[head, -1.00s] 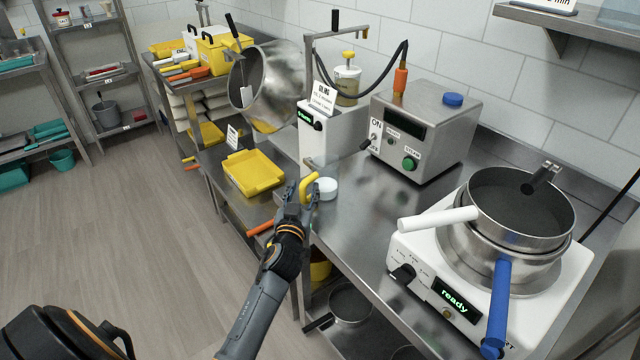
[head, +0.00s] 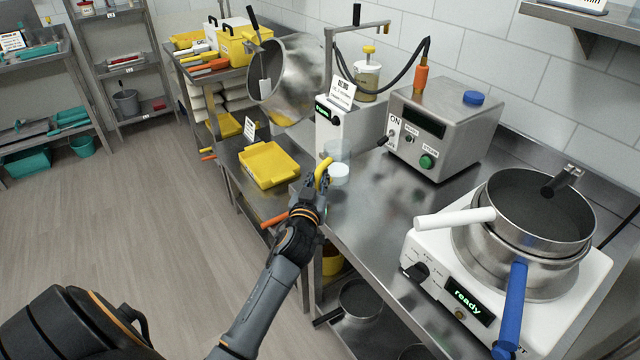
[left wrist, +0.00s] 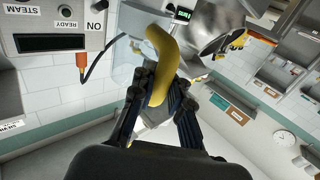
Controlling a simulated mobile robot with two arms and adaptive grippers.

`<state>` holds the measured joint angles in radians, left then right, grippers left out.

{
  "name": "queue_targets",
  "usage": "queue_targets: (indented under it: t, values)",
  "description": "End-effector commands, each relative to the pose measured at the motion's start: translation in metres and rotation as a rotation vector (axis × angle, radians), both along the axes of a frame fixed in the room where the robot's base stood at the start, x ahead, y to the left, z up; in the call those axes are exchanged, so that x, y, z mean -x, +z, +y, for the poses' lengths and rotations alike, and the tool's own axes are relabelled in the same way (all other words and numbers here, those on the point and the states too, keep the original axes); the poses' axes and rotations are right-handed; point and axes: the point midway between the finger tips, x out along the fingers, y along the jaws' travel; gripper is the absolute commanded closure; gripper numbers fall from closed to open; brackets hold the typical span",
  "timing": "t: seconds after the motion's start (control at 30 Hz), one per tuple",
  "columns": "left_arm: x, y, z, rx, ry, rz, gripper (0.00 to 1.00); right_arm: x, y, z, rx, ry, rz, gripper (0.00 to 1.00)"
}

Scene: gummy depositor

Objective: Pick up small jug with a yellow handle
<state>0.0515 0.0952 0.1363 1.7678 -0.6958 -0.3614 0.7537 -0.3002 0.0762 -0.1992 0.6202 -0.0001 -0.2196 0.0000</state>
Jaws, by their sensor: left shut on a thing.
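The small jug has a curved yellow handle (head: 323,174) and what looks like a clear body (head: 337,151), close to the front edge of the steel counter. My left gripper (head: 312,190) is shut on the handle. In the left wrist view the yellow handle (left wrist: 161,62) stands between the fingers of the left gripper (left wrist: 158,100). The fingers hide part of the handle. I cannot tell whether the jug touches the counter. My right gripper is not in view.
A small white round piece (head: 339,174) shows beside the handle. A steel control box (head: 445,130) stands behind. A hot plate (head: 462,290) carries pans with white and blue handles at the right. A yellow tray (head: 268,165) lies left on a lower table. Counter between is clear.

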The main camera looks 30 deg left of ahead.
Motion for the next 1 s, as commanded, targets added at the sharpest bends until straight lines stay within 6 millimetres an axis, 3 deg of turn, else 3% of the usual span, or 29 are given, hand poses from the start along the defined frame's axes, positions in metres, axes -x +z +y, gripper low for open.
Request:
queue_targets:
  t: [0.27, 0.4, 0.6, 1.0]
  values:
    - [0.045, 0.066, -0.025, -0.001, -0.002, -0.008, 1.00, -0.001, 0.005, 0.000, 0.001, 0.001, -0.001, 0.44]
    - [0.076, 0.077, -0.042, 0.002, -0.002, -0.003, 1.00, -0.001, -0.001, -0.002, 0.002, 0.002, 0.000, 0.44]
    - [0.108, 0.094, -0.059, 0.002, -0.001, -0.002, 1.00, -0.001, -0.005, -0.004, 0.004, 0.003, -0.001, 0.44]
    - [0.124, 0.103, -0.067, -0.001, 0.000, -0.002, 1.00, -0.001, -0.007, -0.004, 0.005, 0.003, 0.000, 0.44]
